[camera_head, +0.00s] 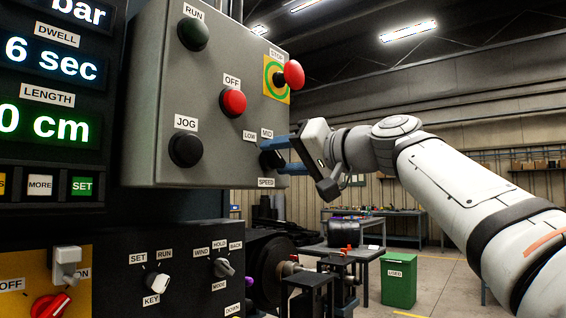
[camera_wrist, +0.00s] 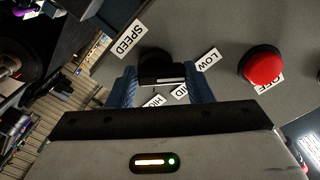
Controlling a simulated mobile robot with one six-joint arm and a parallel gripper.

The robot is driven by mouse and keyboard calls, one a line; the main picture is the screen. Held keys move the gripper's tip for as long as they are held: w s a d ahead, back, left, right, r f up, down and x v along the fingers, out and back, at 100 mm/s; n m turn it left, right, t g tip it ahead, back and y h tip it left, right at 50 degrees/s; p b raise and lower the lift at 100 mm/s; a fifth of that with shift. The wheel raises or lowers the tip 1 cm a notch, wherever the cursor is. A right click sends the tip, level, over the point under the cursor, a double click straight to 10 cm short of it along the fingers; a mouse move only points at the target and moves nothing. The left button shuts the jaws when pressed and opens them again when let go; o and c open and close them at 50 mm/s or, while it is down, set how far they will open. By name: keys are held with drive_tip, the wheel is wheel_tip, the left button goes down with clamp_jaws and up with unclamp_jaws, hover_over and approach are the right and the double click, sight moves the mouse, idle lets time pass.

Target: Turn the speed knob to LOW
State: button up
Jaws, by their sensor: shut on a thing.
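The black speed knob (camera_head: 266,160) is at the lower right of the grey control panel, above its SPEED label (camera_head: 266,182). My gripper (camera_head: 274,157) has its blue fingers on either side of the knob and is shut on it. The wrist view shows the knob (camera_wrist: 160,66) between the fingers, with a pale line across its near part. The LOW label (camera_wrist: 208,59) is beside it, and the MID (camera_wrist: 180,91) and HIGH (camera_wrist: 153,101) labels lie partly against my gripper. In the head view HIGH is hidden. I cannot tell which label the knob points to.
A lower panel with a KEY switch (camera_head: 158,281) is below.

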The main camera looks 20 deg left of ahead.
drive_tip(key=shift+r, duration=0.15)
drive_tip(key=o, duration=0.9)
drive_tip(key=shift+s, duration=0.1)
drive_tip(key=shift+c, duration=0.2)
drive_tip(key=shift+o, duration=0.5)
drive_tip(key=v, duration=0.7)
drive_tip(key=shift+d+b, duration=0.35)
drive_tip(key=shift+b, duration=0.1)
